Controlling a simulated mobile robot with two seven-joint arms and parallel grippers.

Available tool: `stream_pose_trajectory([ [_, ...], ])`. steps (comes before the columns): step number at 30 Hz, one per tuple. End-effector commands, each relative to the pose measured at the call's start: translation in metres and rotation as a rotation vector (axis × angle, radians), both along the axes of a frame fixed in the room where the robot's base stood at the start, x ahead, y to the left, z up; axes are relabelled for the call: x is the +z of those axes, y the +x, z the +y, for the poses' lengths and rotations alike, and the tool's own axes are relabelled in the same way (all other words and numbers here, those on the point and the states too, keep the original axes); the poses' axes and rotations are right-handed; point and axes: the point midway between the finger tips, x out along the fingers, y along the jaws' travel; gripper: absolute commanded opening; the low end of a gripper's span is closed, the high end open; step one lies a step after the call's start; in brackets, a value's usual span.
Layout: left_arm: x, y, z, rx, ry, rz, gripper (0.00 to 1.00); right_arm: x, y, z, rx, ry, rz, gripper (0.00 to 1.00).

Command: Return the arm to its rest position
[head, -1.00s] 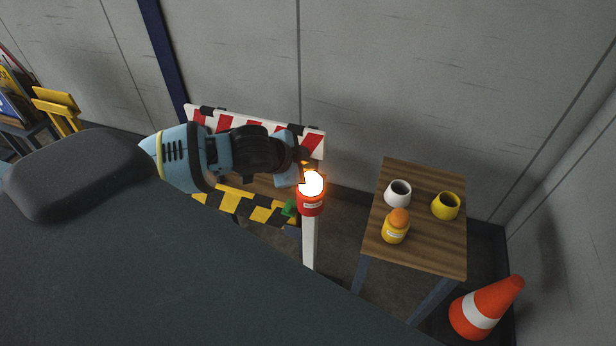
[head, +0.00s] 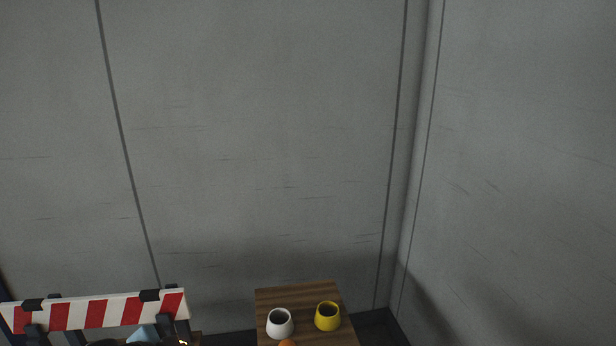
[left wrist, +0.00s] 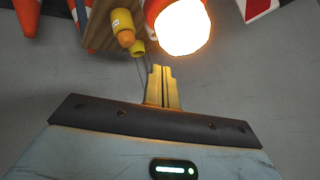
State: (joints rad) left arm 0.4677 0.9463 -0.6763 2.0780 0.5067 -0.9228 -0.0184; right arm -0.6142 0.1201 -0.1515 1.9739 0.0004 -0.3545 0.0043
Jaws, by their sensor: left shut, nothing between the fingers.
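My left gripper (left wrist: 162,78) shows in the left wrist view with its two yellowish fingers pressed together and nothing between them. A lit lamp in a red housing (left wrist: 182,24) glows just beyond the fingertips, and I see a gap between them. In the head view only a small light-blue part of my left arm shows at the bottom edge, in front of the striped barrier. The gripper's fingers are not visible there. My right gripper is in neither view.
A red-and-white barrier (head: 95,313) stands at the lower left. A wooden table (head: 300,296) bears a white cup (head: 279,323) and a yellow cup (head: 327,316). An orange-topped yellow container (left wrist: 123,29) and orange cones (left wrist: 27,14) show in the wrist view. Grey walls close the corner.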

Motion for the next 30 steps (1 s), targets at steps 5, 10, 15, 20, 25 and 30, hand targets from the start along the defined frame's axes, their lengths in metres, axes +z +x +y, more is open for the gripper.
stream_pose_trajectory([
  [5,-0.051,-0.029,-0.044,0.018,-0.171,0.014,0.00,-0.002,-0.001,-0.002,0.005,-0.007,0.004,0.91],
  [10,-0.092,-0.062,-0.068,0.089,-0.312,0.021,0.00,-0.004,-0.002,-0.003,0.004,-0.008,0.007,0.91],
  [15,-0.134,-0.105,-0.077,0.206,-0.416,0.039,0.00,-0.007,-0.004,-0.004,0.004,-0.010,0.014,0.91],
  [20,-0.173,-0.157,-0.073,0.343,-0.470,0.064,0.00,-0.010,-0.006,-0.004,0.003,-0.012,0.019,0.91],
  [25,-0.203,-0.211,-0.063,0.471,-0.481,0.090,0.00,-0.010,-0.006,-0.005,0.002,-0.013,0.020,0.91],
  [30,-0.216,-0.243,-0.056,0.536,-0.471,0.103,0.00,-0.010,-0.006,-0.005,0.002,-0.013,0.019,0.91],
])
